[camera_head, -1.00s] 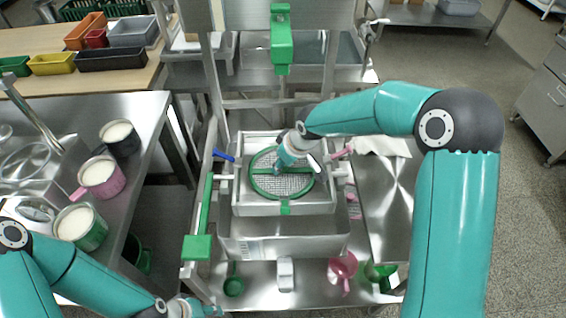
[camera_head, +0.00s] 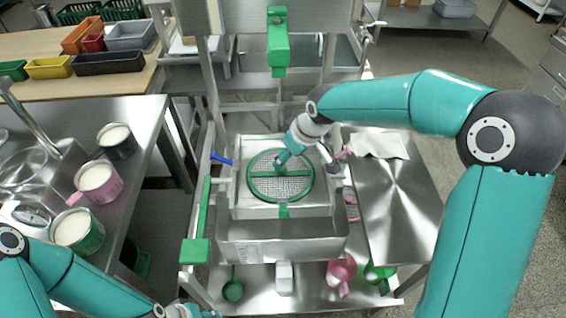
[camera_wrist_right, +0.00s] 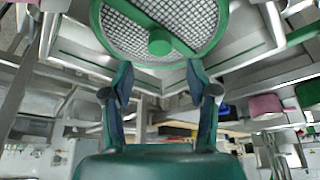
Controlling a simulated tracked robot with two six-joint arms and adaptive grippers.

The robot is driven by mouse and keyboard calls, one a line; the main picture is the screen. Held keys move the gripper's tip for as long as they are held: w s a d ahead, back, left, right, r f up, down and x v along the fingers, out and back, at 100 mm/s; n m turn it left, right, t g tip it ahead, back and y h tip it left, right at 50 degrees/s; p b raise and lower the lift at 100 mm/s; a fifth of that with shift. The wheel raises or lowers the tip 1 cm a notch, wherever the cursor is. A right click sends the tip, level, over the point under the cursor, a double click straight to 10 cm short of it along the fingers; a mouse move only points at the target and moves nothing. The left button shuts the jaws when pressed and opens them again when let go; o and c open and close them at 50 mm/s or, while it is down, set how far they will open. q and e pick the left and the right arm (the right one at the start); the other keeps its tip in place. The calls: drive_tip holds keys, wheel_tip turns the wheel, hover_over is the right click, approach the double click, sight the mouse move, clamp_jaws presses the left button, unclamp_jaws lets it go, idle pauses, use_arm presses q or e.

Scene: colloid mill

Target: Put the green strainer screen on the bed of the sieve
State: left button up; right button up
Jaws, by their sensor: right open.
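The green strainer screen (camera_head: 262,190) is a round mesh with a green rim and crossbar. In the head view it lies in the square metal bed of the sieve (camera_head: 240,207). My right gripper (camera_head: 281,163) is over the screen's far part, above the crossbar. In the right wrist view the open right gripper (camera_wrist_right: 158,80) has its two fingers apart with nothing between them. The screen (camera_wrist_right: 160,45) and its green knob show just beyond the fingertips, apart from them. My left gripper (camera_head: 200,312) is at the bottom edge of the head view, partly cut off.
A green clamp post (camera_head: 280,45) stands behind the sieve. A blue handle (camera_head: 221,158) and a pink handle (camera_head: 343,154) flank the bed. Cups of white material, such as the pink one (camera_head: 97,180), stand on the left table. The right steel table (camera_head: 395,200) is mostly clear.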

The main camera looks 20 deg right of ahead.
drive_tip(key=v, duration=0.5)
use_arm(q)
drive_tip(key=shift+s+f, duration=0.1)
drive_tip(key=shift+s, duration=0.05)
use_arm(e)
drive_tip(key=shift+f, duration=0.1)
